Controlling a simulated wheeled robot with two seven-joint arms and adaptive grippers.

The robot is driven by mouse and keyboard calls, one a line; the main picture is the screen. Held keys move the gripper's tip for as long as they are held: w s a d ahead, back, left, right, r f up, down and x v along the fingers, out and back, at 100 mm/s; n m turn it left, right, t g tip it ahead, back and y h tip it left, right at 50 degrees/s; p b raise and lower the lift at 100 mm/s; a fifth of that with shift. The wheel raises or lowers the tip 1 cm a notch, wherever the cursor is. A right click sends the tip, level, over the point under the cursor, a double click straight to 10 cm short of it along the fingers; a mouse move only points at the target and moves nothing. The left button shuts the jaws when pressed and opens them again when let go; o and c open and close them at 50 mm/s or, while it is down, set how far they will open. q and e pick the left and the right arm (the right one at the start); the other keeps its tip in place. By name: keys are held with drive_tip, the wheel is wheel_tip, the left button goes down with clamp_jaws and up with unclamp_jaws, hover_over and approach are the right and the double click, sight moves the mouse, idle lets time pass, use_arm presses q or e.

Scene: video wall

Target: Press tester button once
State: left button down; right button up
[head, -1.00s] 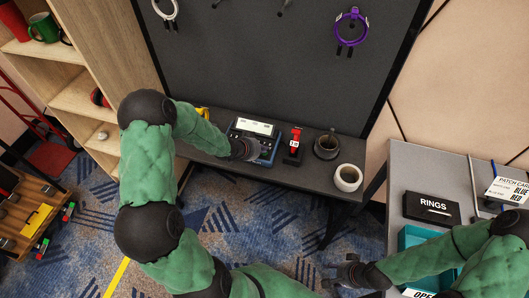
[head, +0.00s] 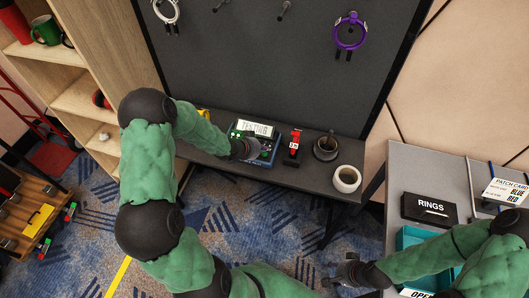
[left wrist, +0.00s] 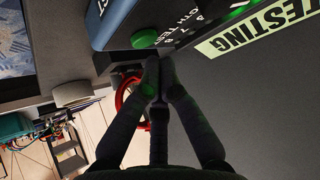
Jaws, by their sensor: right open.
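The blue tester (head: 268,151) sits on the dark ledge below the grey board; its lit screen (head: 254,129) reads TESTING. In the left wrist view the same screen (left wrist: 258,32) is at the upper right, and a round green button (left wrist: 144,38) is on the tester's face. My left gripper (head: 243,149) is at the tester's front and covers part of it. In the left wrist view its fingers (left wrist: 158,72) are together, empty, just below the green button; I cannot tell whether they touch it. My right gripper (head: 340,274) is open and empty, low by the right-hand cabinet.
A black RINGS box (head: 430,209) and a teal bin (head: 408,239) are on the right.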

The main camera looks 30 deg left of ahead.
sight(263, 154)
use_arm(q)
wheel_tip(263, 154, up, 5)
drive_tip(key=p, duration=0.5)
idle(0.3)
idle(0.7)
